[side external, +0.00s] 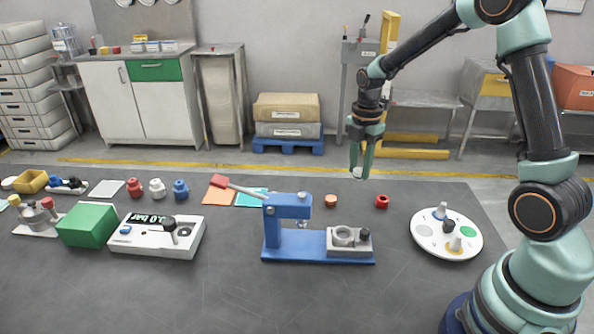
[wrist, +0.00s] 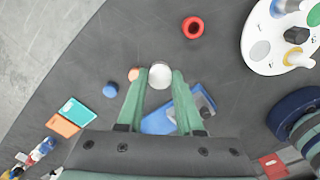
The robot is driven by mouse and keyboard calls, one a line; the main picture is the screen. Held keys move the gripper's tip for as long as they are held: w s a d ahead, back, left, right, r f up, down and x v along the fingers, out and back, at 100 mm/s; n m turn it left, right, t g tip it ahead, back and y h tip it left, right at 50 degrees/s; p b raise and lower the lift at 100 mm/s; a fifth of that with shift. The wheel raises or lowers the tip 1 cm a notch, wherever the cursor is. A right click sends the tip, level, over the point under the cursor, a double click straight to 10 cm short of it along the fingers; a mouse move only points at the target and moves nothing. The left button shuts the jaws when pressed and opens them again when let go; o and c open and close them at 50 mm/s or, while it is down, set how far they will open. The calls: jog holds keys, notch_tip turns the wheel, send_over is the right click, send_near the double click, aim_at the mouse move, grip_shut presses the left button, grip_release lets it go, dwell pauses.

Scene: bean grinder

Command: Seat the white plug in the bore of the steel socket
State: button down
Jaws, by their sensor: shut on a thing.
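My gripper (side external: 361,168) is shut on the white plug (side external: 357,173), high above the back of the dark table. In the wrist view the plug's round white end (wrist: 160,77) shows between the green fingertips (wrist: 161,72). The steel socket (side external: 343,237) is a grey ring-shaped piece on the blue press base (side external: 310,254), with its bore facing up. The socket is below the plug and nearer the side camera, well apart from it. In the wrist view the fingers partly cover the blue press (wrist: 165,121), and I cannot make out the bore there.
The blue press column and red-tipped lever (side external: 228,183) rise left of the socket. A red ring (side external: 382,202) and an orange piece (side external: 331,201) lie behind it. A round white tray (side external: 430,250) with small parts stands right. A white gauge box (side external: 150,240) stands left.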

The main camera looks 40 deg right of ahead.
notch_tip(320, 180, up, 10)
jog(key=r, duration=0.1)
notch_tip(320, 180, up, 3)
jog(key=m, duration=1.7)
send_over(343, 237)
notch_tip(343, 237, down, 19)
jog(key=shift+r, duration=0.1)
